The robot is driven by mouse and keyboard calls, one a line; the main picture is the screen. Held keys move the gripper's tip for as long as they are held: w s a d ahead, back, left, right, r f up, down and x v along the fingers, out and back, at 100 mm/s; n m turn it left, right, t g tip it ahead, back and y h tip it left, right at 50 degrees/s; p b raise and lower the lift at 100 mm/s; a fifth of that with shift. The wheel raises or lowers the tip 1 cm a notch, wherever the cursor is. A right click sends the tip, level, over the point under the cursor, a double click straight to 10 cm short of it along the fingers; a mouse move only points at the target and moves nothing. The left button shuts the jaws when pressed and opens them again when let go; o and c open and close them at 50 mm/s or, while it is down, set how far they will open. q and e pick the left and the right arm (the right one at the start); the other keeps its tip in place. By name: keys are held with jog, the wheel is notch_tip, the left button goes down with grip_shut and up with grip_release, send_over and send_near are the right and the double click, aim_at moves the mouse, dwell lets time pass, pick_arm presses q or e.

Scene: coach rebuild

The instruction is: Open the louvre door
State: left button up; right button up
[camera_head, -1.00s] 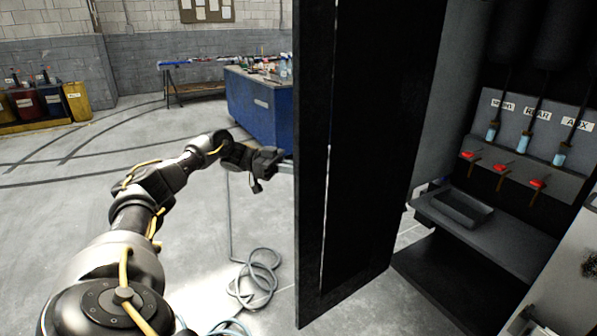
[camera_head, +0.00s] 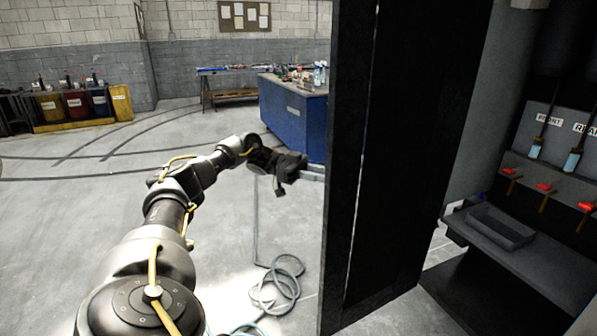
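The louvre door (camera_head: 412,150) is a tall dark panel that stands swung out from the cabinet, seen from its inner side and edge. My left arm comes in from the lower left and reaches toward the door's outer side. The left gripper (camera_head: 312,172) is at the door's left edge, and its fingertips go out of sight behind the panel. I cannot tell whether it is open or shut, or whether it touches the door. My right gripper is not in view.
The open cabinet holds a grey shelf with a tray (camera_head: 502,227) and several red-handled valves (camera_head: 543,187). A coiled hose (camera_head: 277,283) lies on the floor below my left arm. A blue workbench (camera_head: 292,115) stands behind the gripper. The floor at left is clear.

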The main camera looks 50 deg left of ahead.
pick_arm(q)
jog(key=v, duration=0.8)
jog(key=shift+a, duration=0.1)
dwell(0.5)
